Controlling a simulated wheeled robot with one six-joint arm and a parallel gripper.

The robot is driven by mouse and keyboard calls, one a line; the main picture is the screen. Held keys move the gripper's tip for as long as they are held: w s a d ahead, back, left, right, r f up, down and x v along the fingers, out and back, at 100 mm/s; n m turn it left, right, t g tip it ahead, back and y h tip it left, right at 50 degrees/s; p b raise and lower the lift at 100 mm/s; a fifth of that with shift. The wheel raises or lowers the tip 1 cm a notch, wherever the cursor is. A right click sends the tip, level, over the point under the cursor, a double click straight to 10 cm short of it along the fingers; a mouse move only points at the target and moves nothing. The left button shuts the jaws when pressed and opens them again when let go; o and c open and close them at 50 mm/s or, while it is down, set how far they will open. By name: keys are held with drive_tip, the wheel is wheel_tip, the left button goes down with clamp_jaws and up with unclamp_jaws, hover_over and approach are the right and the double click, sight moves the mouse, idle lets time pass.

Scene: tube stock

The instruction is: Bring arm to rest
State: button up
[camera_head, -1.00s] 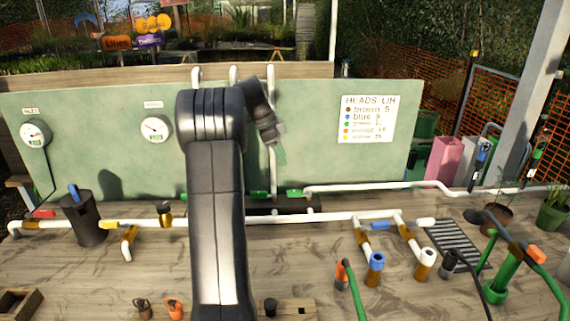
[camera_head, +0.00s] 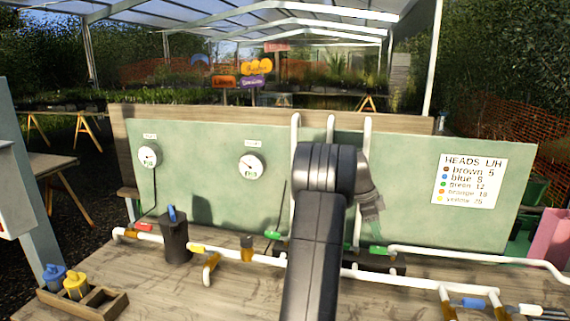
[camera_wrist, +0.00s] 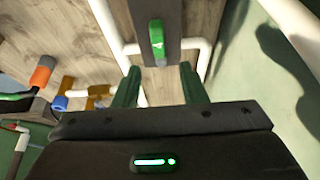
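My arm (camera_head: 318,230) rises from the bottom of the head view and bends over at the top in front of the green board. My gripper (camera_head: 372,212) hangs down on the right of the bend, small and partly hidden in that view. In the wrist view my gripper (camera_wrist: 160,72) shows two green fingers, spread apart with nothing held between them. Beyond the fingertips is a dark grey bar (camera_wrist: 170,15) with a green lever (camera_wrist: 157,38) on it.
The green board (camera_head: 210,195) carries two gauges and a sign (camera_head: 468,180). White pipes (camera_head: 480,258) run along the wooden bench (camera_head: 160,295). A black canister (camera_head: 174,238) stands left of my arm. A wooden box (camera_head: 118,305) with a blue and a yellow piece sits at front left.

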sight(383, 248)
drive_tip(key=x, duration=0.6)
drive_tip(key=shift+f+p, duration=0.25)
drive_tip(key=shift+p, duration=0.15)
drive_tip(key=shift+s+r+n, duration=0.1)
drive_tip(key=shift+r+n, duration=0.05)
drive_tip(key=shift+n, duration=0.15)
drive_tip(key=shift+s+n+t+p, duration=0.2)
drive_tip(key=shift+n+t+p, duration=0.1)
drive_tip(key=shift+n+p, duration=0.1)
drive_tip(key=shift+w, duration=0.1)
